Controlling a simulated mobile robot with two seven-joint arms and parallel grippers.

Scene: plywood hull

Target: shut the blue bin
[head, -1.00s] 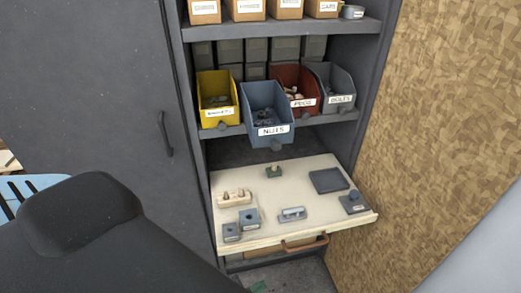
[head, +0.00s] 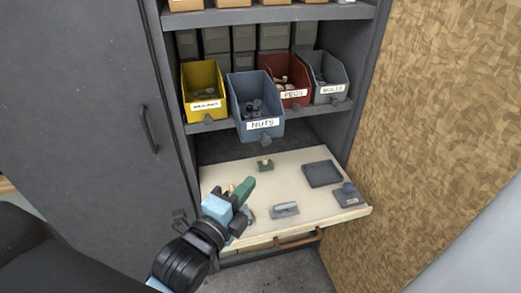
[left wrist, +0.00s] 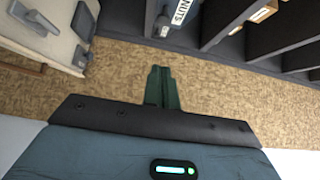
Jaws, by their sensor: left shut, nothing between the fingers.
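The blue bin (head: 257,108), labelled NUTS, juts forward from the shelf, further out than the bins beside it. Small dark parts lie in it, and a dark knob shows at its lower front. In the left wrist view, part of its NUTS label (left wrist: 181,11) shows at the top edge. My left gripper (head: 246,187) is shut and empty, over the pull-out board, below and in front of the blue bin and apart from it. Its green fingers (left wrist: 160,88) are together in the left wrist view. My right gripper is not in view.
A yellow bin (head: 203,92) stands left of the blue bin; a red bin (head: 292,94) and a grey bin (head: 331,88) stand right. The pull-out board (head: 330,207) below carries several small parts. A grey cabinet door (head: 80,110) is at left.

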